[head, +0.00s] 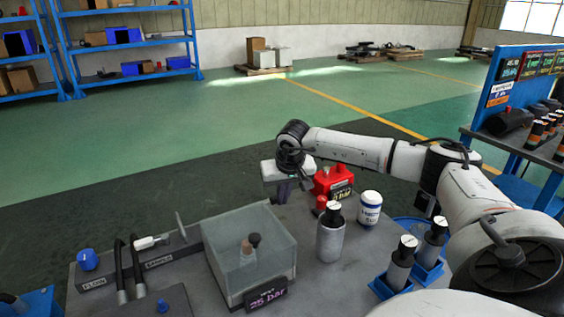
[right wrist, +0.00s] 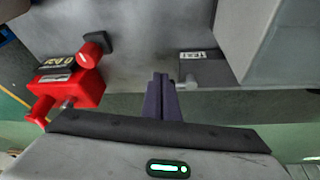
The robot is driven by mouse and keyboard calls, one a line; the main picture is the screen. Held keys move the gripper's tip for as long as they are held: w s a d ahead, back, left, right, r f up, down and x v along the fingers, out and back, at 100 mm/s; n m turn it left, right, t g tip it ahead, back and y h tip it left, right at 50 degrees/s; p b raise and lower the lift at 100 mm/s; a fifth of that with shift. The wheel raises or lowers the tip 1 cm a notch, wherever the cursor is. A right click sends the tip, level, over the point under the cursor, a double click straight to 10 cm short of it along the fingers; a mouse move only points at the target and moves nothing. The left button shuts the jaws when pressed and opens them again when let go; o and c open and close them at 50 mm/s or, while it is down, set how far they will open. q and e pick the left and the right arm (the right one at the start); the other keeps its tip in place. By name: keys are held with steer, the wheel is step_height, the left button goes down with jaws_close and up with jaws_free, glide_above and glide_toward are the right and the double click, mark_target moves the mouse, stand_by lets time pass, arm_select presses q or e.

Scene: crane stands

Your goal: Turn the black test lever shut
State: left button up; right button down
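My right gripper (head: 282,190) reaches down at the back of the grey bench, behind the clear tank. In the right wrist view its dark purple fingers (right wrist: 161,100) are together, with nothing visible between them. A grey block with a TEST label (right wrist: 193,56) lies just right of the fingertips, with a small pale grey cylinder (right wrist: 188,82) at its end. I cannot make out the black test lever; the fingers may hide it. In the head view the tank and my gripper cover that spot. My left gripper is not in view.
The clear tank (head: 225,262) with a 35 bar display (head: 266,294) stands in front. A red device (head: 333,182), a grey bottle (head: 331,236) and a white jar (head: 369,208) stand to the right. FLOW and SAMPLE valves (head: 150,262) are left. Blue holders (head: 381,287) stand front right.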

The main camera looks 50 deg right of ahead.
steer(key=shift+d, duration=0.1)
steer(key=p+v, duration=0.4)
steer(key=v, duration=0.6)
steer(key=shift+s+d, duration=0.2)
steer(key=shift+d, duration=0.15)
